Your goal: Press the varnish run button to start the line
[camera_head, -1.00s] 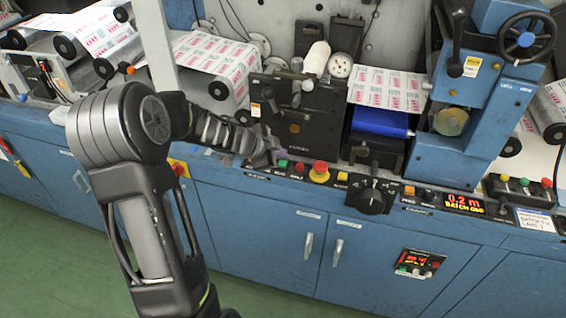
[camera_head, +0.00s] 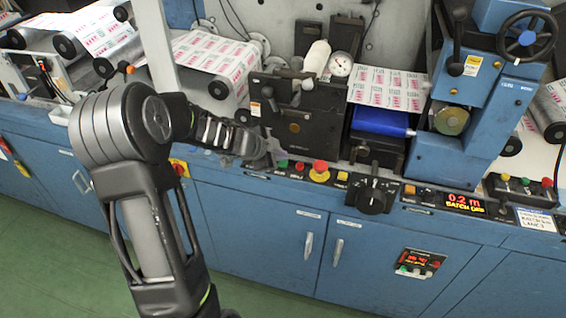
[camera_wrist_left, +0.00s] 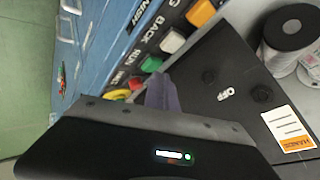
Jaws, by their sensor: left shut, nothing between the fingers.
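A green button (camera_head: 283,164) sits on the control strip below the dark panel in the head view. It also shows in the left wrist view (camera_wrist_left: 151,64), where the row's label seems to end in "NISH"; the small lettering is partly unclear. My left gripper (camera_head: 264,157) is shut and empty, just left of the green button. In the left wrist view its fingers (camera_wrist_left: 162,92) are close to the green button; whether they touch it cannot be told. A white button (camera_wrist_left: 172,42) sits beside the green one. My right gripper is in no view.
Beside the green button are a red button (camera_head: 298,167) and a red mushroom button (camera_head: 320,168) on yellow. A black rotary knob (camera_head: 372,195) stands further right. A lit display (camera_head: 464,203) reads 0.2 m. The green floor (camera_head: 50,260) in front is clear.

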